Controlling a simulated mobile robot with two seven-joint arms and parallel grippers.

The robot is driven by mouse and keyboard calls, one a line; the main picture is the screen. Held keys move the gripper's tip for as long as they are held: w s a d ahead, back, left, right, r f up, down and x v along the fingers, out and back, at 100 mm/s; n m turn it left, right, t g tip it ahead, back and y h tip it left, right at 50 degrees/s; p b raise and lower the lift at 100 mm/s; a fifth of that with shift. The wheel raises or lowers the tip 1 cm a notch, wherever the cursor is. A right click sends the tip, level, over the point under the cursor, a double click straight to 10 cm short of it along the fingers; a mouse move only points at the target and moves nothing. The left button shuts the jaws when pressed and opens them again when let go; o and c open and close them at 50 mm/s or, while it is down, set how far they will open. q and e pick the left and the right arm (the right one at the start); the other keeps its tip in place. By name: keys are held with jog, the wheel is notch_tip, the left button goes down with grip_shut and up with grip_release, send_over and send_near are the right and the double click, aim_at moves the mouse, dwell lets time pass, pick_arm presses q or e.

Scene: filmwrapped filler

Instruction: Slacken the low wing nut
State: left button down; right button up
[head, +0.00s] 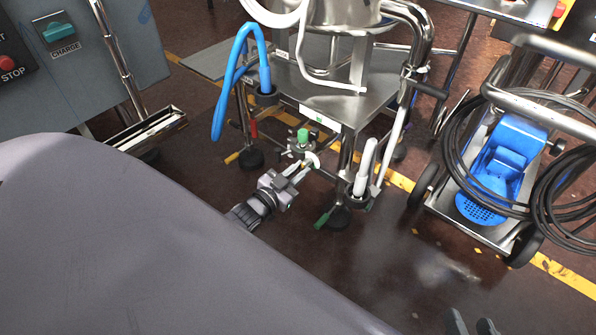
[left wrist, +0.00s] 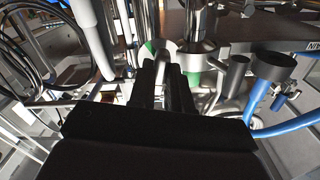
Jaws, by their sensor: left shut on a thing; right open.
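My left gripper (head: 303,171) reaches in from the lower left to the pipe fitting under the steel frame. It is shut on what appears to be the low wing nut, which its fingers mostly hide. A pale round clamp (head: 313,160) shows right at the fingertips, below a green-topped valve (head: 302,137). In the left wrist view, the black fingers (left wrist: 172,65) point at the steel pipe fitting (left wrist: 195,50), with green parts on either side. My right gripper (head: 472,325) is open and empty at the bottom edge, far from the fitting.
A steel frame (head: 335,100) on black feet stands over the fitting, with a blue hose (head: 222,100) on its left. A wheeled blue pump (head: 505,165) with coiled black cables stands at right. A control cabinet (head: 100,60) is at left. Floor in front is clear.

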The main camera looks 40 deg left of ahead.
dwell(0.3)
pick_arm(q)
jog(key=c, duration=1.2)
grip_release()
jog(key=shift+o, duration=0.7)
pick_arm(e)
jog(key=shift+w+r, duration=0.1)
jog(key=shift+w, duration=0.05)
pick_arm(q)
jog(key=shift+s, duration=0.1)
jog(key=shift+s, duration=0.25)
jog(key=s+p, duration=0.2)
jog(key=s, duration=0.4)
jog(key=shift+s+a, duration=0.25)
pick_arm(e)
jog(key=shift+s+d+r+h, duration=0.1)
jog(key=shift+s+d+h, duration=0.1)
jog(key=shift+d+h, duration=0.25)
jog(key=shift+s+d+r+h, duration=0.1)
jog(key=shift+s+d+h, duration=0.15)
jog(key=shift+d, duration=0.35)
